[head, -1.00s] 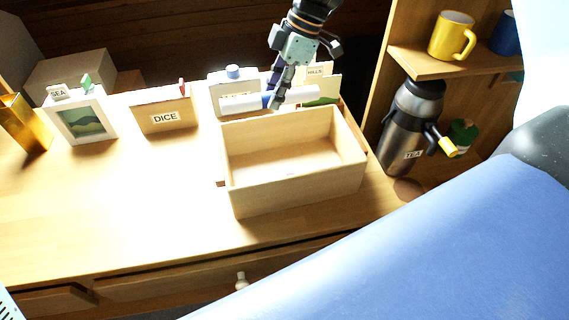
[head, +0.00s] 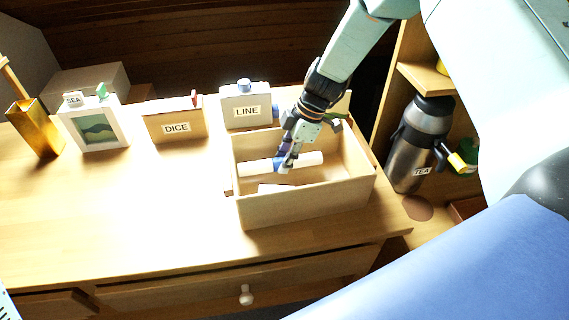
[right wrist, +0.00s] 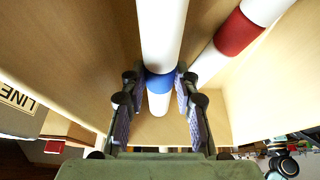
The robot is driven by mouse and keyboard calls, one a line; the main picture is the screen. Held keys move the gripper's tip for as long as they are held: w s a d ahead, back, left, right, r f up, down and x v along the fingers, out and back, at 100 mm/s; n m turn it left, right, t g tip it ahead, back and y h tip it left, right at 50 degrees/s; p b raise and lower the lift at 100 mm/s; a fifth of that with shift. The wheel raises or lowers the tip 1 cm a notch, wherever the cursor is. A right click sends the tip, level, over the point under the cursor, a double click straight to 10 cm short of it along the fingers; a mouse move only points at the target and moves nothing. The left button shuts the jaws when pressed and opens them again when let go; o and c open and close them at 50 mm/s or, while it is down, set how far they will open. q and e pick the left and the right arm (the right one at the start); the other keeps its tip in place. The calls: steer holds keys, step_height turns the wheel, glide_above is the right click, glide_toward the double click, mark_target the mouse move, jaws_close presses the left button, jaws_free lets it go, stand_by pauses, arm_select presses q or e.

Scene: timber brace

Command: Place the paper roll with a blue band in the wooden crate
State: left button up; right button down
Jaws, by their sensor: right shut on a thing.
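The paper roll with a blue band (head: 255,167) is white and lies crosswise within the walls of the wooden crate (head: 305,202), towards its back. My right gripper (head: 284,163) reaches down into the crate and is shut on the roll at its blue band. In the right wrist view the roll (right wrist: 162,28) runs between the two fingers (right wrist: 160,88), with the blue band at the fingertips. I cannot tell whether the roll touches the crate floor. My left gripper is not in view.
A white roll with a red band (right wrist: 237,35) lies beside the held roll in the crate. Boxes marked LINE (head: 246,112) and DICE (head: 176,128) stand left of the crate. A steel flask (head: 418,145) stands at right. The desk's front left is clear.

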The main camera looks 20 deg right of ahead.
steer(key=f, duration=0.2)
steer(key=shift+w+d+f, duration=0.2)
steer(key=shift+f, duration=0.2)
steer(key=shift+s+a+r, duration=0.2)
steer(key=shift+f+b, duration=0.2)
steer(key=shift+b, duration=0.15)
steer(key=c, duration=1.1)
jaws_free()
steer(key=shift+w+d+f, duration=0.1)
steer(key=shift+w, duration=0.1)
steer(key=shift+o, duration=0.5)
steer(key=shift+s+r, duration=0.2)
